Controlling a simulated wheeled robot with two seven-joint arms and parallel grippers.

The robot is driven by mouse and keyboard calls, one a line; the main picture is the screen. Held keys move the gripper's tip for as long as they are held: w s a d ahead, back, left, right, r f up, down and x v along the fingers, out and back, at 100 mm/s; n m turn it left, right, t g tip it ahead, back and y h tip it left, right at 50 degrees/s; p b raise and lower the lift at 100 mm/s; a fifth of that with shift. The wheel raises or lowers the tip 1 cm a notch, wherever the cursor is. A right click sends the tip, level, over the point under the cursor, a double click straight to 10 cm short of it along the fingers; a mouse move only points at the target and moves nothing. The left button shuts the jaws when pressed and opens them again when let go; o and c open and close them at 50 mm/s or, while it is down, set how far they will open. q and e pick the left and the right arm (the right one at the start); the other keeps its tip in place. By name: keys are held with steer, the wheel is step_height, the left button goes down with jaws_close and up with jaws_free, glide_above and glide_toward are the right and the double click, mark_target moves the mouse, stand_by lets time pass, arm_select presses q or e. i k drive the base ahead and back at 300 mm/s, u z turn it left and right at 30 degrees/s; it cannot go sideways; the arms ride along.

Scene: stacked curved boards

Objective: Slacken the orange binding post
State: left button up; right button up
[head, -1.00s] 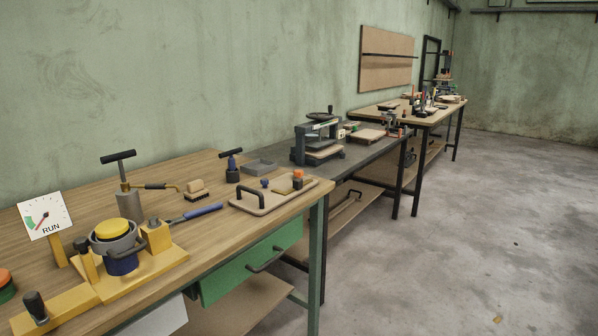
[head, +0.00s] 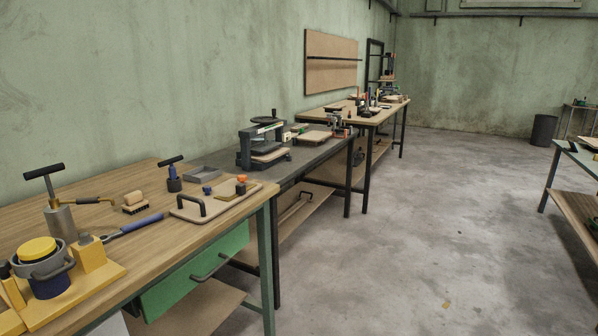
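A small orange-topped part (head: 241,179) stands at the far right end of a tan board (head: 222,207) on the near wooden bench. It may be the orange binding post, but it is too small to tell. A small blue knob (head: 207,190) stands on the same board, left of the orange part. The board has a black arched handle (head: 190,204) at its near left end. Neither of my grippers is in view.
The near bench (head: 130,245) also holds a yellow fixture (head: 90,262), a hand pump (head: 60,215) and a blue-handled tool (head: 142,223). A dark bench with a press (head: 262,148) stands beyond. Open concrete floor (head: 420,220) lies right, with another table (head: 578,160) at the right edge.

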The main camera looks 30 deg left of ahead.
mark_target(242, 178)
steer(key=i, duration=2.45)
steer(key=u, duration=1)
